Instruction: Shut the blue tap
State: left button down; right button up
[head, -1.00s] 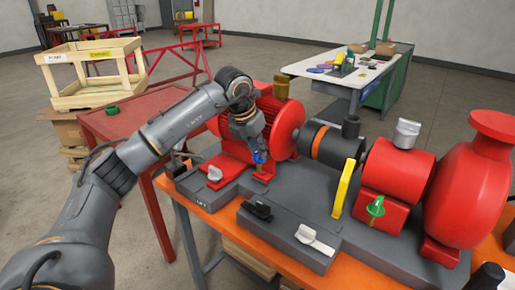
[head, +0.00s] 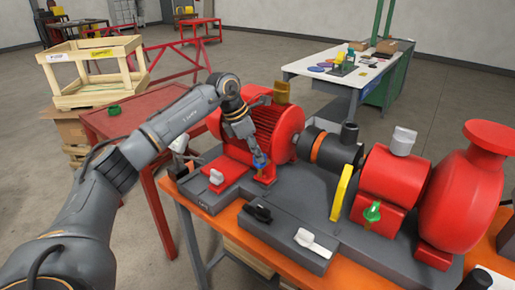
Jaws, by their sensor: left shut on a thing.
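The blue tap (head: 260,162) sits on a small brass-coloured body at the front foot of the red motor (head: 285,128). My left gripper (head: 257,155) reaches down onto it from above and is shut on its blue handle. The fingers hide part of the handle, so its exact angle is hard to tell. My right gripper is not in view.
Other handles are close by: a white one (head: 216,177), a black one (head: 258,212), a white lever (head: 312,242) and a green tap (head: 372,211). A yellow guard (head: 342,193) stands upright on the grey skid. A red table (head: 140,115) is at left.

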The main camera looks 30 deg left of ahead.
pick_arm(q)
jog(key=m, duration=0.1)
jog(key=m+p, duration=0.1)
jog(key=m, duration=0.1)
jog(key=shift+w+a+r+g+h, duration=0.1)
jog(key=shift+w+r+g+h, duration=0.1)
jog(key=shift+g+h, duration=0.15)
jog(key=m+g+p, duration=0.1)
jog(key=m, duration=0.1)
jog(key=shift+m+h, duration=0.25)
jog(key=shift+m, duration=0.05)
jog(key=m+g, duration=0.1)
jog(key=m, duration=0.1)
jog(key=m+g+p, duration=0.1)
jog(key=m, duration=0.1)
jog(key=shift+w+f+m, duration=0.1)
jog(key=shift+w+m, duration=0.05)
jog(key=shift+m, duration=0.25)
jog(key=c, duration=1.3)
grip_release()
jog(key=shift+v, duration=4)
jog(key=shift+a, duration=0.1)
